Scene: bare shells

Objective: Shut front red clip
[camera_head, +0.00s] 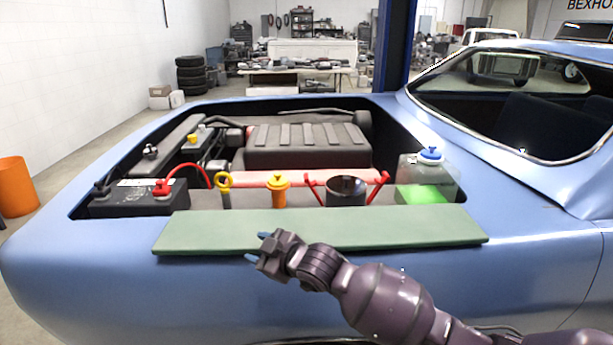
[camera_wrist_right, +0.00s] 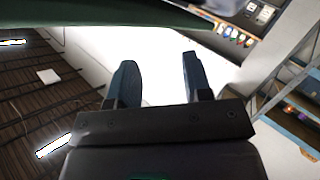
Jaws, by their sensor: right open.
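Two red clips flank a dark round cup (camera_head: 345,190) in the engine bay, one red clip (camera_head: 313,187) on its left and the other red clip (camera_head: 379,188) on its right. Both stick up and lean outward, away from the cup. I cannot tell which is the front one. My right gripper (camera_head: 258,247) is in front of the green fender pad, below and left of the clips and apart from them. Its two blue fingers, spread with nothing between them, show in the right wrist view (camera_wrist_right: 158,78). My left gripper is out of view.
The green pad (camera_head: 420,228) lies along the near edge of the bay. A yellow ring dipstick (camera_head: 224,181), an orange cap (camera_head: 278,182), a battery (camera_head: 135,200) with a red terminal, and a blue-capped bottle (camera_head: 428,175) with green fluid surround the cup. Space above the bay is free.

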